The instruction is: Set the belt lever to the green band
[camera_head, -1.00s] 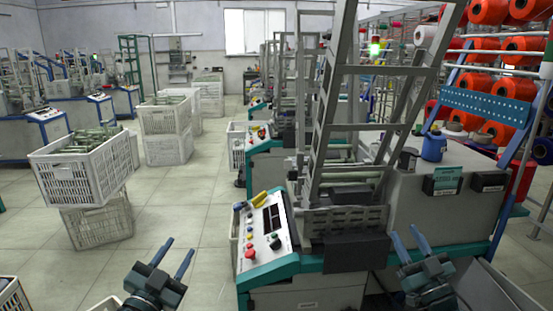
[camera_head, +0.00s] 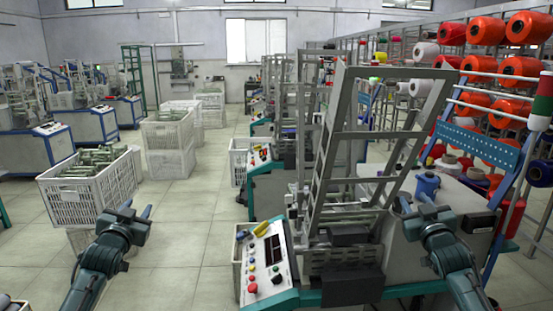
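The winding machine's control panel (camera_head: 267,262) is in the middle of the head view, with a red button (camera_head: 252,288), a dark display and several small knobs. A yellow part (camera_head: 262,229) sits at the panel's far end; I cannot tell whether it is the belt lever. No green band can be made out. My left gripper (camera_head: 137,208) is open and empty, left of the machine and in front of the white crates. My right gripper (camera_head: 415,201) is open, in front of the blue container on the machine's right side. Nothing shows between its fingers.
White crates (camera_head: 72,203) with green bobbins stand at the left. A tall grey frame (camera_head: 345,133) rises from the machine. A blue container (camera_head: 427,184) stands on the machine's top at the right. A rack with red yarn cones (camera_head: 485,31) is behind.

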